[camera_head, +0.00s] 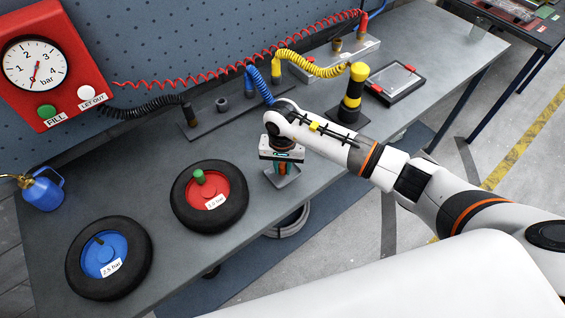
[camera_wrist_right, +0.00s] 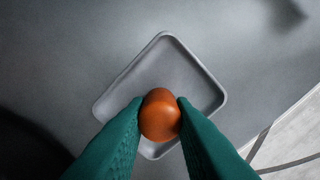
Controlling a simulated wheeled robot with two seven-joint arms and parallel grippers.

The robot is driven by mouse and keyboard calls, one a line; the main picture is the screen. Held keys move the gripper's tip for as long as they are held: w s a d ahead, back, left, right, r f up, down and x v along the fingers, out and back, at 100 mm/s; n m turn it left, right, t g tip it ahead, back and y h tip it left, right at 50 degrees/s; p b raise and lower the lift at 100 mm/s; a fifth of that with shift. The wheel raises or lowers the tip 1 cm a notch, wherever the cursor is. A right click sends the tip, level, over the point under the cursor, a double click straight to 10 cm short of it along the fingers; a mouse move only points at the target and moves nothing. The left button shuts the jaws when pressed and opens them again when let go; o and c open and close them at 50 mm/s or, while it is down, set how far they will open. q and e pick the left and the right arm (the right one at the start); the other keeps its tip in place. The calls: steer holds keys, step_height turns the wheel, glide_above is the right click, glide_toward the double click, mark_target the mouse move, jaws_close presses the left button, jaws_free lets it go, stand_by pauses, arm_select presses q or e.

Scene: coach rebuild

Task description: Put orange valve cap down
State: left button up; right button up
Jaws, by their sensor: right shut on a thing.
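The orange valve cap (camera_wrist_right: 160,115) is held between the two green fingertips of my right gripper (camera_wrist_right: 159,118) in the right wrist view. My right gripper (camera_head: 284,168) is shut on it, over a small grey tray (camera_wrist_right: 214,108). The tray also shows in the head view (camera_head: 291,178) under the gripper. The inside of the tray that I can see is empty; the cap and fingers hide its near part. I cannot tell how high the cap is above the tray floor. My left gripper is not in view.
A red-hubbed wheel (camera_head: 232,186) with a green cap lies left of the tray, and a blue-hubbed wheel (camera_head: 122,243) lies further left. A yellow-black cylinder (camera_head: 351,95) and coiled hoses (camera_head: 260,85) stand behind. The bench's front edge runs close to the tray.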

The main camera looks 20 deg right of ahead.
mark_target(282, 165)
steer(key=shift+f+b, duration=0.2)
steer(key=shift+b, duration=0.1)
steer(key=o, duration=0.7)
steer(key=shift+o, duration=0.2)
steer(key=shift+w+r, duration=0.1)
steer(key=shift+r, duration=0.25)
step_height(282, 165, up, 12)
steer(key=b, duration=0.3)
steer(key=shift+f+b, duration=0.15)
steer(key=shift+b, duration=0.2)
